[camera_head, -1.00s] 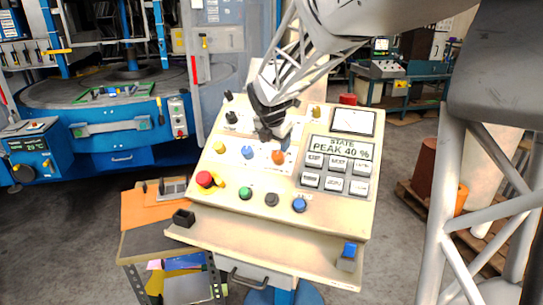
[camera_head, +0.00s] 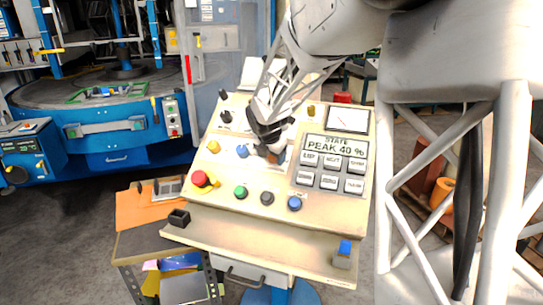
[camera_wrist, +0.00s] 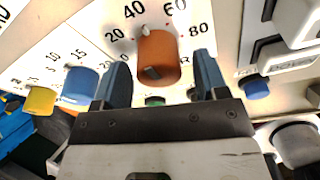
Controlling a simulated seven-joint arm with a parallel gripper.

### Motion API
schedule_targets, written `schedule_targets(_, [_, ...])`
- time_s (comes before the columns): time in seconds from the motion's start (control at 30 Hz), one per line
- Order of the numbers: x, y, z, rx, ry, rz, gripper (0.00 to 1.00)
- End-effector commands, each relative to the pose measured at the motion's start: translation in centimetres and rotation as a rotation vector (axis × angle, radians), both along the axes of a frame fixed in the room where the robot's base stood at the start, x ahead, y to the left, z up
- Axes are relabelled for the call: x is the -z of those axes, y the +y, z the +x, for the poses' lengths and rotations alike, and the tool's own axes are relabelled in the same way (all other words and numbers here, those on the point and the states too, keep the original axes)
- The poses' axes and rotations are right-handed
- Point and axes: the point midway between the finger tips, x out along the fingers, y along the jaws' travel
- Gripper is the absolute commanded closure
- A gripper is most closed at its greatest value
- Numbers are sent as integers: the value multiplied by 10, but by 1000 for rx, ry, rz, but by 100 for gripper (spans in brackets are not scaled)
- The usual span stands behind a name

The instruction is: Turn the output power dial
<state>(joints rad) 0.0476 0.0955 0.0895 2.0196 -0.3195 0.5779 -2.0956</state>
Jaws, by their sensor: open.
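The output power dial is an orange-brown knob (camera_wrist: 158,52) on the sloped cream panel, with printed numbers 20, 40, 60 and 80 around it. A pale mark shows on its front face. In the head view the orange dial (camera_head: 280,158) is mostly hidden behind my gripper (camera_head: 270,149). In the wrist view my open gripper (camera_wrist: 160,68) has one blue-grey finger on each side of the dial, with visible gaps on both sides. Contact cannot be seen.
Blue (camera_wrist: 81,82) and yellow (camera_wrist: 41,98) knobs stand left of the dial. Grey buttons (camera_head: 331,172) lie to its right. Below are a red emergency button (camera_head: 200,178) and green, black and blue buttons. A meter (camera_head: 347,121) sits at the upper right.

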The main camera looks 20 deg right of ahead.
Motion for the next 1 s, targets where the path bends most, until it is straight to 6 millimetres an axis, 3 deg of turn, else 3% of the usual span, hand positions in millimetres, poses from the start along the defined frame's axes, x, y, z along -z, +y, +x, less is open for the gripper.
schedule_targets(0.3, [1,0,0,0,0,0,33])
schedule_targets(0.63, [1,0,0,0,-1,1,82])
schedule_targets(1.0, [0,0,1,33,-15,19,83])
